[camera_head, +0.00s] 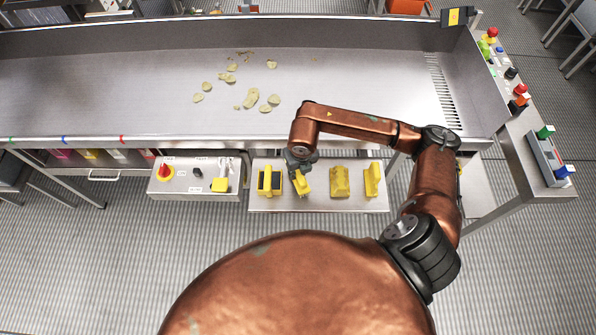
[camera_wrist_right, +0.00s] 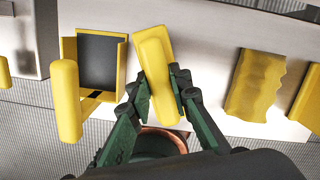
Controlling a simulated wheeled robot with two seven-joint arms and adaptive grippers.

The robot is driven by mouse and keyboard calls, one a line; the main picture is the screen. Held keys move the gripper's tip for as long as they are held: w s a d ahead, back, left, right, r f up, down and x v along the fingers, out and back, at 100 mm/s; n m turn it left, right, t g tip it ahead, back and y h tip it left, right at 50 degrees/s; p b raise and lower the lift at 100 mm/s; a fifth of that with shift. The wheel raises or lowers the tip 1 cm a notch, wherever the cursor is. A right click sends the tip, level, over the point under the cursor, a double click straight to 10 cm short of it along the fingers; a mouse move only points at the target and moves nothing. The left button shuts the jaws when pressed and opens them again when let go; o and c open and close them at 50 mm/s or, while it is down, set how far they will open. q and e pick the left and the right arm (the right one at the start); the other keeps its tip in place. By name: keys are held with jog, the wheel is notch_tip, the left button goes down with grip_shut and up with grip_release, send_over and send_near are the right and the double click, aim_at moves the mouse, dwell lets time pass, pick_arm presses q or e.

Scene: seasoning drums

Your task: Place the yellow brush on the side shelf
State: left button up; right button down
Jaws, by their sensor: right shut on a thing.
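A yellow brush-like tool with a long raised handle is between the fingers of my right gripper (camera_head: 300,174); it shows in the right wrist view (camera_wrist_right: 158,75) and in the head view (camera_head: 305,186). My right gripper is shut on it, over a small steel shelf (camera_head: 318,205) at the table's front. I cannot tell whether the tool touches the shelf. Its underside is hidden. My left gripper is not in view.
On the shelf, a yellow dark-centred tool (camera_head: 269,181) is left of my gripper; a wavy yellow block (camera_head: 340,182) and another yellow piece (camera_head: 373,180) are right. A control box (camera_head: 182,184) adjoins the left. The large steel tray (camera_head: 350,75) behind holds scattered chips.

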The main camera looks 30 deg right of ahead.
jog(key=c, duration=1.8)
grip_release()
jog(key=shift+f, duration=0.1)
jog(key=shift+o, duration=0.2)
notch_tip(320, 180, up, 12)
jog(key=s, duration=0.1)
jog(key=shift+s+a, duration=0.15)
jog(key=shift+s, duration=0.25)
